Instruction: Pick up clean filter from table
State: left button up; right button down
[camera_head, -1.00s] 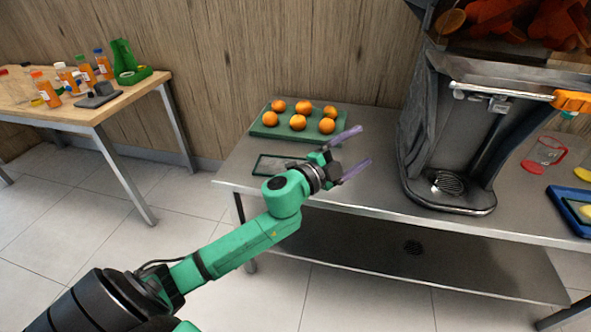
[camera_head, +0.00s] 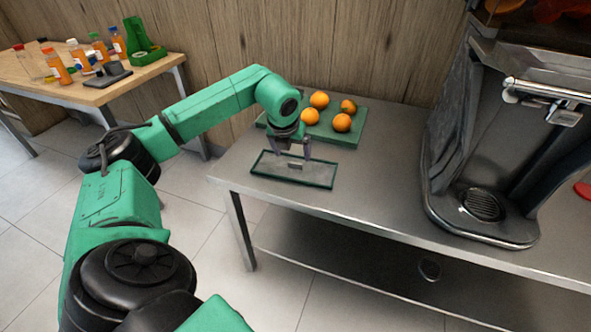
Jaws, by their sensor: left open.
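The clean filter looks to be the flat, dark-green-framed rectangle (camera_head: 318,182) with a grey middle, lying on the steel table (camera_head: 385,200) near its left end. My left gripper (camera_head: 293,163) points down over the filter's middle, its fingers apart. The fingertips are at or just above the filter; I cannot tell whether they touch it. The gripper covers part of the filter's far edge. My right gripper is not in view.
A green tray (camera_head: 352,138) with several oranges (camera_head: 341,122) lies just behind the filter. The juicer (camera_head: 470,150) stands to the right. A wooden table (camera_head: 88,92) with bottles is at the far left. The steel table is clear between filter and juicer.

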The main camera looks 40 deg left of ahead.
aim_at(294, 170)
pick_arm(q)
jog(key=x, duration=0.5)
jog(key=shift+w+f, duration=0.15)
jog(key=shift+f, duration=0.2)
jog(key=shift+r, duration=0.1)
grip_shut()
